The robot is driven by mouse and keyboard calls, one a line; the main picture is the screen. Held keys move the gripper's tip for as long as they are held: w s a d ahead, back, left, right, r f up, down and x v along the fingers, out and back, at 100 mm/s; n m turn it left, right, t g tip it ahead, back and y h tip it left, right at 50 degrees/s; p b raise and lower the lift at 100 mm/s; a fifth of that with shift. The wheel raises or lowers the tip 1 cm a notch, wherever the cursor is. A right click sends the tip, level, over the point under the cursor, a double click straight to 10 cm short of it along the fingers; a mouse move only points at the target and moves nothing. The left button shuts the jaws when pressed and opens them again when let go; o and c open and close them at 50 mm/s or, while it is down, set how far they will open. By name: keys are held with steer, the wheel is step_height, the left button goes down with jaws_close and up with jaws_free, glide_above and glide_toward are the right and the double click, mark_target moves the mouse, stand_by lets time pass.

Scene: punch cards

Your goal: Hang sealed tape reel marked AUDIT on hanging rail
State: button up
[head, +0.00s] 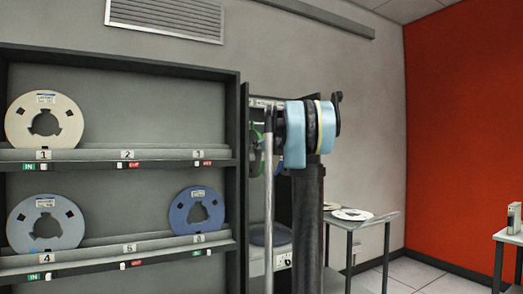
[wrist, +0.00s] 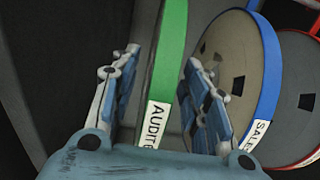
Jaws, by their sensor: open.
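The AUDIT reel (wrist: 172,50) has a green rim and a white label reading AUDIT. In the wrist view it stands on edge between the two fingers of my gripper (wrist: 161,58). My gripper is open, with one finger on each side of the rim; I cannot tell if either touches it. In the head view, part of a green reel (head: 254,163) shows in the narrow bay right of the shelves, partly hidden by my arm and a grey upright. My gripper is hidden there. I cannot make out the hanging rail for sure.
A blue-rimmed reel labelled SALES (wrist: 262,75) stands close right of my right finger, with another reel (wrist: 302,95) beyond it. Numbered shelves (head: 110,153) at left hold cream, grey and blue reels. A side table (head: 372,220) at right bears a pale reel.

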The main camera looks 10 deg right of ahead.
steer(key=v, duration=1.2)
steer(key=s+a+f+n+g+y, duration=0.1)
steer(key=s+a+f+n+g, duration=0.3)
steer(key=s+a+f+n, duration=0.55)
steer(key=s+a+f+n+g+y, duration=0.1)
steer(key=s+a+f+n+g, duration=0.4)
steer(key=s+f+n, duration=0.8)
steer(key=s+d+f+n+g+h, duration=0.3)
steer(key=s+d+f+n, duration=0.1)
steer(key=s+f, duration=1)
steer(key=s+d+f+n+g+h, duration=0.3)
steer(key=s+f+n, duration=0.3)
steer(key=s+f, duration=0.7)
step_height(320, 180, down, 3)
steer(key=shift+s+d+r+h, duration=0.1)
steer(key=shift+s+d+h, duration=0.3)
steer(key=shift+d+h, duration=0.2)
steer(key=shift+w, duration=0.1)
